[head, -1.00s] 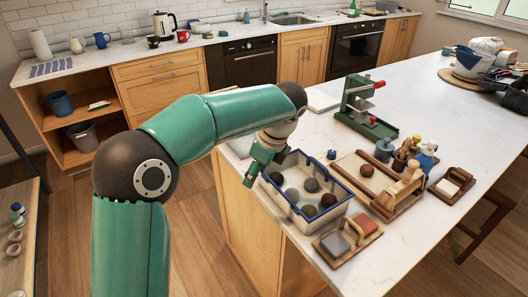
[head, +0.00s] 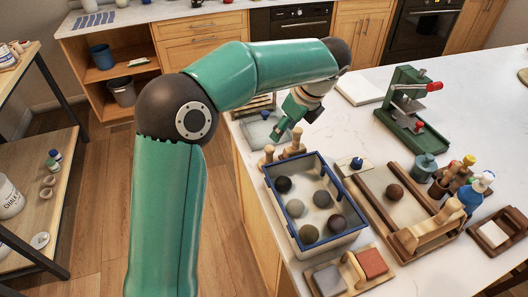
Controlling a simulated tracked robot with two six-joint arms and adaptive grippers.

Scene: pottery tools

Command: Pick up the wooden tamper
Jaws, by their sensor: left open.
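Two small wooden knobbed tools stand at the back left edge of the crate. One is a pale wooden piece with a knob (head: 295,142), the other a smaller one (head: 268,155) left of it; either could be the wooden tamper, I cannot tell which. My left gripper (head: 288,130) hangs just behind and above them, jaws open and pointing down-left. Nothing shows between its fingers. Whether it touches either tool is unclear. My right gripper is out of view.
A blue-rimmed crate (head: 262,188) holds several clay balls. Right of it are a wooden tray (head: 376,222), a bottle group and a green press (head: 405,112). The back counter (head: 170,12) is across the aisle.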

